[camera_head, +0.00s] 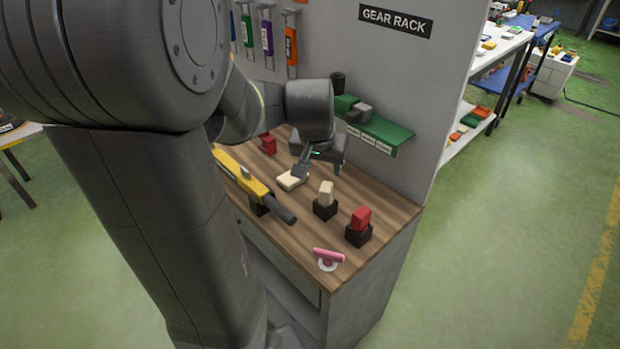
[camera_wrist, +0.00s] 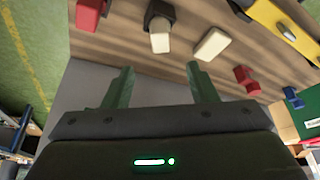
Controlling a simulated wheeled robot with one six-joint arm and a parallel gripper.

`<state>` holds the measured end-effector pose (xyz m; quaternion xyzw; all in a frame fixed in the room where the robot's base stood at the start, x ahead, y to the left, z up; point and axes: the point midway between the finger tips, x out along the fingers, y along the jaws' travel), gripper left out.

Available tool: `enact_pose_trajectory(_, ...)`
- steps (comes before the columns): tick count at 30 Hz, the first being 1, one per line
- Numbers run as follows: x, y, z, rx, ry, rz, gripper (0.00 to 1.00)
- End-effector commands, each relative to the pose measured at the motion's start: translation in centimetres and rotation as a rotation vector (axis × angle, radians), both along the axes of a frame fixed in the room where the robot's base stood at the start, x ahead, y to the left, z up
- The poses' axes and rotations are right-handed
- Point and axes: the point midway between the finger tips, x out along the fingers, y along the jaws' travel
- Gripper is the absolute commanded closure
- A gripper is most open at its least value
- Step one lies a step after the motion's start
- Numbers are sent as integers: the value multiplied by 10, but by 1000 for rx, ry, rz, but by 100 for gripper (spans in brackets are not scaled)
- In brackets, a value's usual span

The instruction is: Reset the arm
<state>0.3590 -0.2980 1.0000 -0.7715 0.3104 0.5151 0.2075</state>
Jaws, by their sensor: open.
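My gripper (camera_head: 320,166) is over the wooden bench top, near its back, by the panel. In the wrist view my gripper (camera_wrist: 160,88) shows two green-grey fingers spread apart with nothing between them. A cream block (camera_head: 292,179) lies on the bench just beside the gripper in the head view; it also shows beyond the fingers in the wrist view (camera_wrist: 212,44). My arm hides part of the bench's left side.
The bench (camera_head: 318,280) holds a yellow tool (camera_head: 240,175), a cream block in a black holder (camera_head: 326,194), a red block in another (camera_head: 361,218), a red block (camera_head: 268,144) and a pink-handled item (camera_head: 328,256). A green shelf (camera_head: 380,128) juts from the panel (camera_head: 415,80). Floor at right is clear.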

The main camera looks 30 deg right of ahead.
Motion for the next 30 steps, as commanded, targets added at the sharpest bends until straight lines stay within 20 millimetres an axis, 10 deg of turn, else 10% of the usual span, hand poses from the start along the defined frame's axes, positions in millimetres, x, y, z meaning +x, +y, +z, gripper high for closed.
enact_pose_trajectory(30, 36, -35, -122, 1, 3, 0, 48)
